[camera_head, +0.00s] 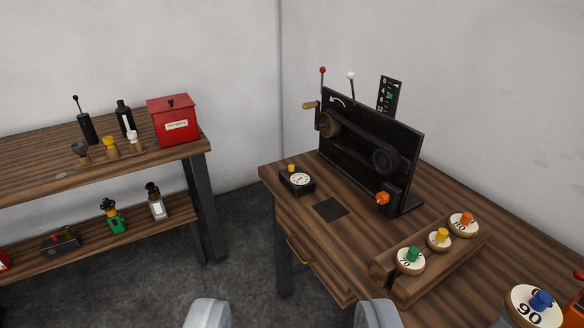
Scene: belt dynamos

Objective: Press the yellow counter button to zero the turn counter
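The turn counter (297,181) is a small black box with a round white dial on the wooden table, near its left corner. The yellow counter button (291,168) stands up from the box's back edge. My gripper (291,314) shows at the bottom of the view as two grey fingers, wide apart with nothing between them. It is open and well short of the table, apart from the counter.
A black belt machine (370,150) with a crank and an orange knob stands behind the counter. A black square pad (330,208) lies in front. A wooden rack (428,262) holds several numbered discs at right. A shelf (190,148) with a red box (173,121) stands at left.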

